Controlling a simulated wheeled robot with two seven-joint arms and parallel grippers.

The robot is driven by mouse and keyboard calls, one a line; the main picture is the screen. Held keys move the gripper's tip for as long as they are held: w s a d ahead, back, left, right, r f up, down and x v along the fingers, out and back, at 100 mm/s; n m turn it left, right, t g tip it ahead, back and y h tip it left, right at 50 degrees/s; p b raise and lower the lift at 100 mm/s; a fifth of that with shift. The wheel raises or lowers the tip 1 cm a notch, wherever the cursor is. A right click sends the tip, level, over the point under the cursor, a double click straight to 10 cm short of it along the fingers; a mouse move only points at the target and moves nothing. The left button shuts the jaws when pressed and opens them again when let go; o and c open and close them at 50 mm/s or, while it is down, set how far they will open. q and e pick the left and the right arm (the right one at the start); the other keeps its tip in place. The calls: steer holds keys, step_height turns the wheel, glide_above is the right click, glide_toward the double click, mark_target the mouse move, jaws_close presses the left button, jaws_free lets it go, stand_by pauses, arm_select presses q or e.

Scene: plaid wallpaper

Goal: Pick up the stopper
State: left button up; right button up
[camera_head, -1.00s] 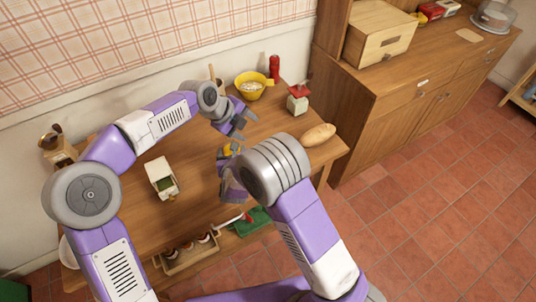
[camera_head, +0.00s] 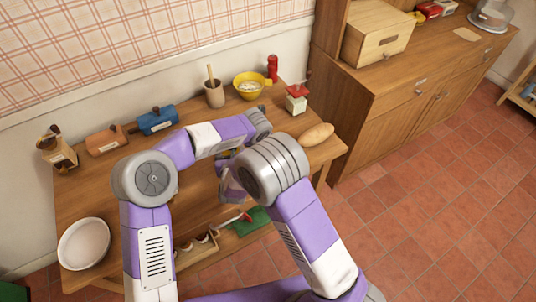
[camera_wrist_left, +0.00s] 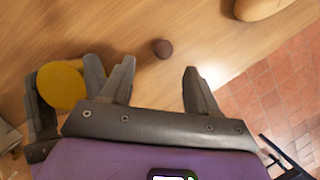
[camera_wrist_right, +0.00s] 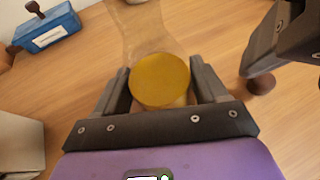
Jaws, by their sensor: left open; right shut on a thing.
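The stopper (camera_wrist_left: 162,48) looks like a small dark brown knob on the wooden table. In the left wrist view it shows just beyond and between the fingertips of my left gripper (camera_wrist_left: 160,68), which is open and empty. The stopper also shows at the right of the right wrist view (camera_wrist_right: 262,84), partly behind a left gripper finger. My right gripper (camera_wrist_right: 160,70) is shut on a clear glass vessel (camera_wrist_right: 143,25) with a yellow round part (camera_wrist_right: 160,80). That yellow part also shows in the left wrist view (camera_wrist_left: 60,86).
A bread loaf (camera_head: 317,134) lies near the table's right end. Blue (camera_head: 158,121) and orange (camera_head: 107,141) boxes and a white plate (camera_head: 84,243) are at left.

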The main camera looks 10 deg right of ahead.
arm_select(q)
steer(key=x, duration=0.6)
steer(key=shift+w+d+f, duration=0.1)
steer(key=shift+d+f, duration=0.15)
steer(key=shift+d, duration=0.1)
steer(key=c, duration=1.1)
